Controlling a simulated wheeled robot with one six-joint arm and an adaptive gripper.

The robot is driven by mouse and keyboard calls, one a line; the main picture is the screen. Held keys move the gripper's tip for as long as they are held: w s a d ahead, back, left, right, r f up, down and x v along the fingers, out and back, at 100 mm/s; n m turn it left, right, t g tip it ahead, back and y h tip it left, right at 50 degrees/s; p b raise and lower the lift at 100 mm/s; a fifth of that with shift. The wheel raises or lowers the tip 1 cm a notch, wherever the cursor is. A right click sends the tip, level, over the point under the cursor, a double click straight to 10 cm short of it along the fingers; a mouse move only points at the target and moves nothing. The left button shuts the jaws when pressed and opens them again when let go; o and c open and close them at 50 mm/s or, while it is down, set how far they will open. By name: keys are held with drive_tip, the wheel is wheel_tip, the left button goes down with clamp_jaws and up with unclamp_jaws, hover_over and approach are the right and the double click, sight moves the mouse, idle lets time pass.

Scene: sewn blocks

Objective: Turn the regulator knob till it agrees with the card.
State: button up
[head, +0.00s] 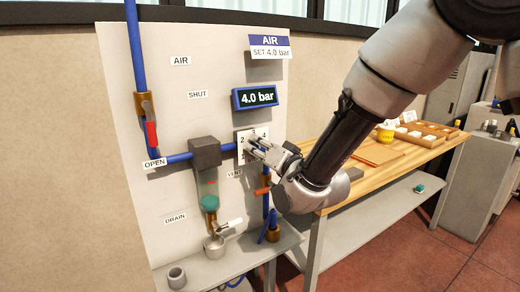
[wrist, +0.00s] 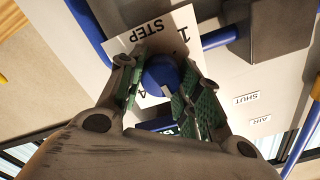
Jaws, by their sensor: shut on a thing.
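The card (head: 268,48) at the top of the white panel reads AIR, SET 4.0 bar. The display (head: 255,97) below it reads 4.0 bar. My gripper (head: 256,146) is at the regulator's numbered dial plate (head: 240,139), which it partly covers. In the wrist view, my gripper (wrist: 161,82) has its green-padded fingers on either side of the blue regulator knob (wrist: 160,72) and is shut on it. The dial plate, marked STEP, shows behind the knob (wrist: 130,42). The knob's pointer mark cannot be made out.
Blue pipes (head: 178,158), a red-handled valve (head: 151,132), an orange-handled valve (head: 262,190) and a filter bowl (head: 207,185) surround the regulator on the panel. A wooden bench (head: 390,150) with trays stands at right.

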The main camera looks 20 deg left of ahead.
drive_tip(key=shift+m, duration=0.5)
drive_tip(key=shift+f, duration=0.1)
drive_tip(key=o, duration=1)
drive_tip(key=shift+o, duration=0.2)
drive_tip(key=v, duration=1.2)
